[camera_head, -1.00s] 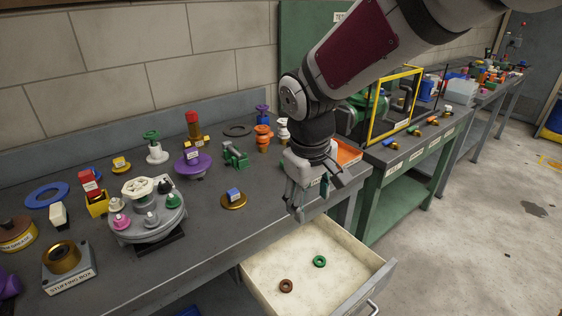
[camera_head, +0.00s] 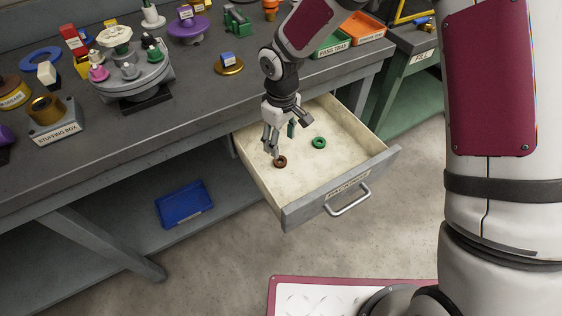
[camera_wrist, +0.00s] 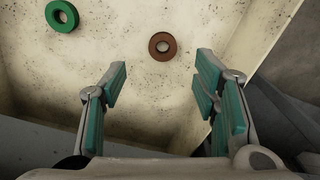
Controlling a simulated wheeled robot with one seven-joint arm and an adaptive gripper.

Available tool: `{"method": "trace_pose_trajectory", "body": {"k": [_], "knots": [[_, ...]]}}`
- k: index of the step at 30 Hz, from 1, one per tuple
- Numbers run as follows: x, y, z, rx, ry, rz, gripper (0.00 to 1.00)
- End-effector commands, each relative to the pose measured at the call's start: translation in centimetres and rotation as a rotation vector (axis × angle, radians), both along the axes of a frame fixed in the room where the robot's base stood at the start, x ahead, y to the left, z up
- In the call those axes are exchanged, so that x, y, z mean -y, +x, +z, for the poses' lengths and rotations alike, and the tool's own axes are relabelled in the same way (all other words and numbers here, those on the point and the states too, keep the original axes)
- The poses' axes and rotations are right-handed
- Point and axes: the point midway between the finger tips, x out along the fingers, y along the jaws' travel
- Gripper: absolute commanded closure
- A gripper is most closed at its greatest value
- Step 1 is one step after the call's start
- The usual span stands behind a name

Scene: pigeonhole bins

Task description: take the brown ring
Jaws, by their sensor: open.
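The brown ring (camera_head: 280,162) lies flat on the floor of the open drawer (camera_head: 333,197), near its left side. It also shows in the wrist view (camera_wrist: 162,46), beyond the fingertips and roughly between their lines. My gripper (camera_head: 275,152) is above the drawer, close to the ring. Its teal-padded fingers stand apart with nothing between them in the wrist view (camera_wrist: 160,85). In the head view a fingertip looks very near the ring; I cannot tell whether they touch.
A green ring (camera_head: 319,143) lies to the right in the same drawer. The drawer walls and the workbench (camera_head: 190,95) edge are close around my gripper. A blue bin (camera_head: 184,204) sits on the shelf below. A green tray (camera_head: 333,43) and an orange tray (camera_head: 361,27) stand on the bench.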

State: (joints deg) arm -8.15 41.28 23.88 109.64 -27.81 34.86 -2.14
Motion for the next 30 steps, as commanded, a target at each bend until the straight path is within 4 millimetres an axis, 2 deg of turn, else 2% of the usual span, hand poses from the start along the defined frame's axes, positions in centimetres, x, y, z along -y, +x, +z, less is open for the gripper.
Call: {"method": "trace_pose_trajectory", "body": {"k": [3,11,21,28,29,30], "knots": [[0.0,0.0,-1.6,-0.001,-0.001,0.000,0.45],[0.0,-0.1,-2.9,0.000,0.000,-0.001,0.45],[0.1,-0.6,-7.3,-0.001,-0.001,-0.001,0.45],[0.1,-0.5,-7.6,0.001,0.000,-0.002,0.45],[0.1,-0.5,-7.5,0.001,0.000,-0.002,0.47],[0.1,-0.5,-7.5,0.001,0.000,-0.002,0.56]]}}
